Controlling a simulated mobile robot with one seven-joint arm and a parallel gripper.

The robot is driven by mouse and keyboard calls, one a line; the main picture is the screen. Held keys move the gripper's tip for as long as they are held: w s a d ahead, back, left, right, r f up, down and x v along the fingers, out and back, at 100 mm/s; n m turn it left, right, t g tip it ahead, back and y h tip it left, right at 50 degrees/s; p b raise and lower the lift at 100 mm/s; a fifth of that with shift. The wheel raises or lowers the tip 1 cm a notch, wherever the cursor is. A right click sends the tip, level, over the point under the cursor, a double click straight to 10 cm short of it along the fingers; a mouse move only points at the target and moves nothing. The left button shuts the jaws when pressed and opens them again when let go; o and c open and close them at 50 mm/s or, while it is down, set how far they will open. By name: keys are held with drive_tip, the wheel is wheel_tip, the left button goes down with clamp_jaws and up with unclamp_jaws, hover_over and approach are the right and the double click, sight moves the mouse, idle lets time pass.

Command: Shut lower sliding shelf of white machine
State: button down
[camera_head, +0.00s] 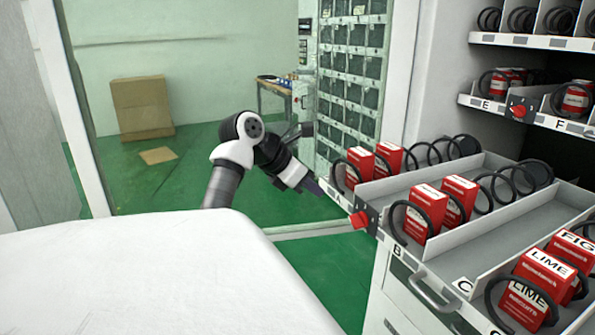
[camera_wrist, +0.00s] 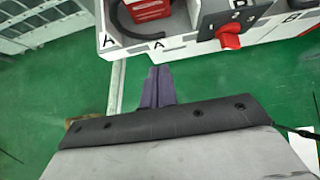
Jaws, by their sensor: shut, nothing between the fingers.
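The white machine (camera_head: 408,75) stands at the right. Its lower sliding shelf (camera_head: 475,248) is pulled out toward the front, with lanes labelled A, B and C holding red boxes (camera_head: 427,208) and black coils. A red knob (camera_head: 359,220) is on its front edge near A; it also shows in the wrist view (camera_wrist: 229,36). My gripper (camera_head: 318,190) is shut and empty, just left of the shelf's A corner. In the wrist view the closed fingers (camera_wrist: 157,72) point at the shelf's front edge (camera_wrist: 172,54), apparently with a small gap; touching cannot be told.
An upper shelf (camera_head: 475,102) with a red knob sits further back in the machine. A handle (camera_head: 437,301) is below the lower shelf. A locker rack (camera_head: 350,85), a table (camera_head: 274,88) and a cardboard box (camera_head: 142,107) stand behind.

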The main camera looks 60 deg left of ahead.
sight(342, 192)
drive_tip(key=shift+w+d+f+p, duration=0.1)
drive_tip(key=shift+w+p, duration=0.2)
drive_tip(key=shift+w, duration=0.85)
drive_tip(key=shift+w+d+f+p, duration=0.1)
drive_tip(key=shift+w+p, duration=0.2)
drive_tip(key=shift+w, duration=0.8)
drive_tip(key=shift+w, duration=0.15)
